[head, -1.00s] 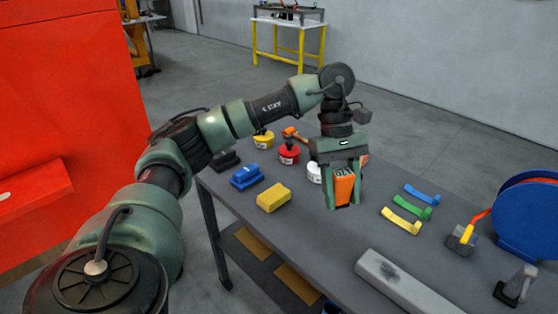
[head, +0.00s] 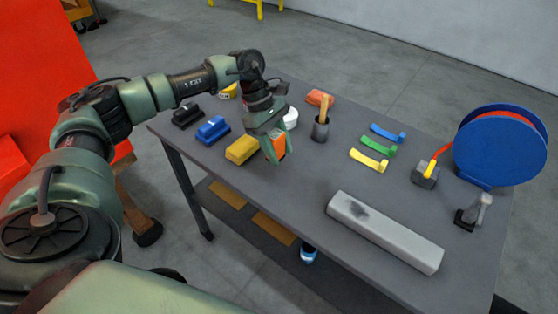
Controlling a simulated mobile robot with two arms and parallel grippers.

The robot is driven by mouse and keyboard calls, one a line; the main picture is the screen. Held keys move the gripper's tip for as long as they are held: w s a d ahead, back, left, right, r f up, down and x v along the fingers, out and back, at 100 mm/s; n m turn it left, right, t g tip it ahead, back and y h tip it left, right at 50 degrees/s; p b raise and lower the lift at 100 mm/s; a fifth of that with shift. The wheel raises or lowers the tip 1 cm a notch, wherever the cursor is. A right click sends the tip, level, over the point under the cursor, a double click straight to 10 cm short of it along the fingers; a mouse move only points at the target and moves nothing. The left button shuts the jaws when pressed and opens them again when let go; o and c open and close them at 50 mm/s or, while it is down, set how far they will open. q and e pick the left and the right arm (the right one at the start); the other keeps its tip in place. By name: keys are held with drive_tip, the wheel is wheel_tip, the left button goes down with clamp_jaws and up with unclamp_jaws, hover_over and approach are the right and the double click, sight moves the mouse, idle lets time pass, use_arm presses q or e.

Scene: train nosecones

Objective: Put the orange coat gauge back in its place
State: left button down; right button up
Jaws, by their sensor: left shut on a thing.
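My left gripper (head: 274,149) is shut on the orange coat gauge (head: 280,147) above the grey table. The gauge is tilted, and its upper part is hidden between the fingers. It is just right of the yellow block (head: 242,150); I cannot tell whether they touch or how high the gauge is. Its place on the table cannot be made out for sure. My right gripper is not in view.
Blue (head: 212,130) and black (head: 187,115) blocks stand left. Behind the gripper are a white tin (head: 290,118) and a dark cup (head: 320,131). Three coloured strips (head: 378,148), a grey bar (head: 385,232) and a blue reel (head: 500,150) occupy the right. The table's front middle is clear.

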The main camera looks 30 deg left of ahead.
sight(279, 175)
use_arm(q)
drive_tip(key=shift+d+f, duration=0.1)
drive_tip(key=shift+f, duration=0.65)
wheel_tip(279, 175, down, 4)
drive_tip(key=shift+f+p, duration=0.1)
drive_tip(key=shift+p, duration=0.5)
drive_tip(key=shift+f, duration=0.2)
drive_tip(key=c, duration=1.2)
unclamp_jaws()
drive_tip(key=shift+f, duration=0.1)
drive_tip(key=shift+c, duration=0.2)
drive_tip(key=o, duration=0.4)
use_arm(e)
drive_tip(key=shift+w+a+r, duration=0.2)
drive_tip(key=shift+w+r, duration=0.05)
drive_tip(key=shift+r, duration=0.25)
use_arm(q)
drive_tip(key=shift+r, duration=0.2)
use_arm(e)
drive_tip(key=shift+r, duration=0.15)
